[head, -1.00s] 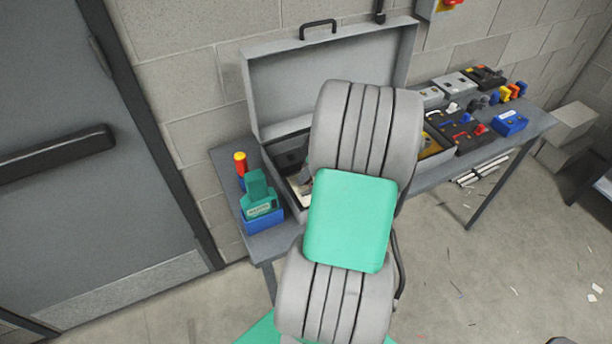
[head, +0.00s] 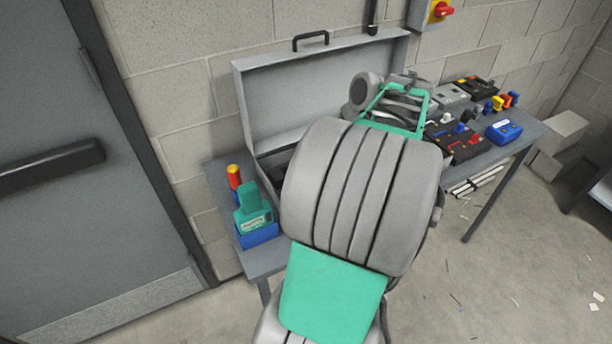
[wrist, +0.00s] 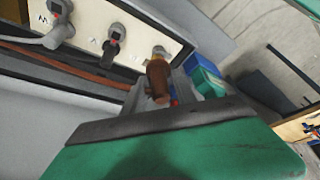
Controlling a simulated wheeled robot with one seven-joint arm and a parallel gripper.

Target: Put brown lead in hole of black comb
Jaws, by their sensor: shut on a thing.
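In the wrist view, a brown cylindrical end, likely the brown lead (wrist: 157,77), sits at the jaws of my gripper (wrist: 156,96), which are shut on it. The dark and green body of my gripper fills the bottom of that view and hides the jaws in part. In the head view my large grey and green arm links cover the middle of the bench, and neither jaws nor lead can be made out. I cannot pick out the black comb with certainty in either view.
In the wrist view a pale panel (wrist: 93,22) carries grey connectors. The head view shows an open grey case (head: 322,85), a green meter (head: 252,208) on a blue base, an orange-red cylinder (head: 234,177), and black, grey and blue boxes (head: 504,132) on the bench's right.

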